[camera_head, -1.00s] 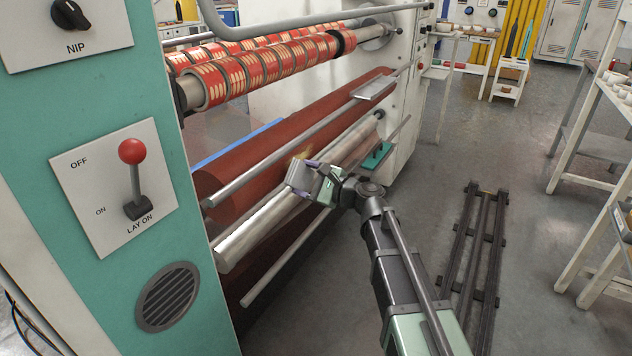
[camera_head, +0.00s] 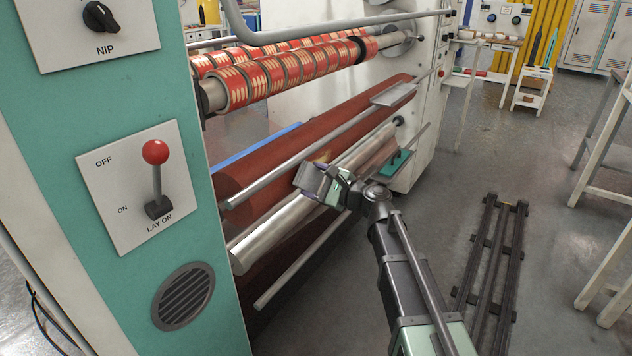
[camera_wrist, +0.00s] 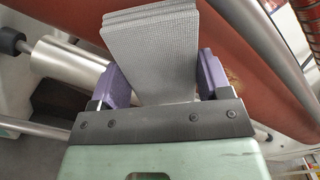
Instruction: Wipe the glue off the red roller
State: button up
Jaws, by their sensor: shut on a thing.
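The red roller (camera_head: 262,160) lies lengthwise in the machine in the head view. It fills the upper part of the wrist view (camera_wrist: 275,85). A yellowish-brown glue patch (camera_head: 323,157) shows on it just beyond my gripper. In the wrist view the patch (camera_wrist: 233,79) is partly hidden behind the right finger. My gripper (camera_head: 322,184) is in front of the roller, above the bare metal roller. Its purple fingers are shut on a grey, layered, textured cloth (camera_wrist: 152,55), which stands out past the fingertips. I cannot tell whether the cloth touches the roller.
A thin steel bar (camera_head: 290,168) runs along the red roller's front. The shiny metal roller (camera_head: 262,243) and a lower rod (camera_head: 300,264) lie below. A red-knobbed lever (camera_head: 156,180) points up on the teal side panel. Floor rails (camera_head: 493,255) lie to the right, with open floor around.

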aim_at(321, 173)
jog(key=shift+x, duration=0.75)
jog(key=shift+w+d, duration=0.55)
jog(key=shift+w, duration=0.25)
jog(key=shift+w+d, duration=0.55)
jog(key=shift+w, duration=0.25)
jog(key=shift+w+d, duration=0.65)
jog(key=shift+w, duration=0.45)
jog(key=shift+w+d, duration=0.6)
jog(key=shift+w, duration=0.5)
jog(key=shift+w+d, duration=0.65)
jog(key=shift+w, duration=0.45)
jog(key=shift+w+d, duration=0.45)
jog(key=shift+w, duration=0.4)
jog(key=shift+w+d, duration=0.45)
jog(key=shift+w, duration=0.4)
jog(key=shift+s, duration=0.15)
